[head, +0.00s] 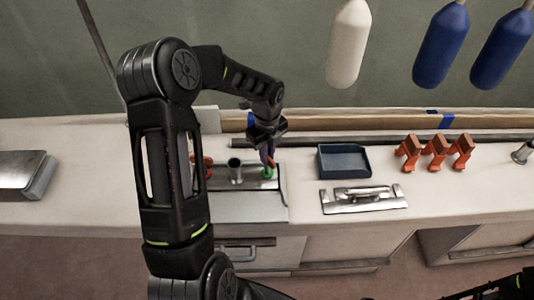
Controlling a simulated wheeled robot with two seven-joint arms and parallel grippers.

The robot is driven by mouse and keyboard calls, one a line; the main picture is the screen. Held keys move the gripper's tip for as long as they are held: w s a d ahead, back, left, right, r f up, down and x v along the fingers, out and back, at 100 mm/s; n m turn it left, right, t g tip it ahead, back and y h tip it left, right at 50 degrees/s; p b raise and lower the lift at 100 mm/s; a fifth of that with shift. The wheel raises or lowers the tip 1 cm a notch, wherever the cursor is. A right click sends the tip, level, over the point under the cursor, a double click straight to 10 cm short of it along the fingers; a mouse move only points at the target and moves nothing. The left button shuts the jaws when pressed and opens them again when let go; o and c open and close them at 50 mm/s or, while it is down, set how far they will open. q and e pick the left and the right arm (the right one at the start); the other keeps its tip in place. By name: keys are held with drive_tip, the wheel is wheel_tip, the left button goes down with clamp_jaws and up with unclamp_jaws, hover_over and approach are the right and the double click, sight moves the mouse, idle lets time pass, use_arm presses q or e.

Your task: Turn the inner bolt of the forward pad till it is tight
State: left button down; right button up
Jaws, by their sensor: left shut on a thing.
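A grey metal pad (245,184) lies on the light bench top, partly hidden behind my left arm. A short upright metal post (235,167) stands near its middle. A green-topped bolt (267,173) is at the pad's right side. A red-topped bolt (206,161) shows at its left, beside my arm. My left gripper (268,157) reaches down from above and is shut on the green-topped bolt, hiding part of it. I cannot tell how far the bolt is turned in. My right gripper is out of the picture.
A dark blue tray (343,160) stands right of the pad, with a metal fitting (363,197) in front. Several orange clamps (436,151) stand farther right. A metal box (22,172) sits far left. White (348,45) and blue (440,45) fenders hang behind.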

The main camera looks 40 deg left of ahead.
use_arm(q)
drive_tip(key=c, duration=1.7)
unclamp_jaws()
drive_tip(key=shift+w+r, duration=0.15)
drive_tip(key=shift+r, duration=0.05)
drive_tip(key=shift+o, duration=1.1)
drive_tip(key=shift+f, duration=0.1)
wheel_tip(320, 180, up, 8)
drive_tip(key=shift+f+b, duration=0.1)
drive_tip(key=shift+b, duration=0.45)
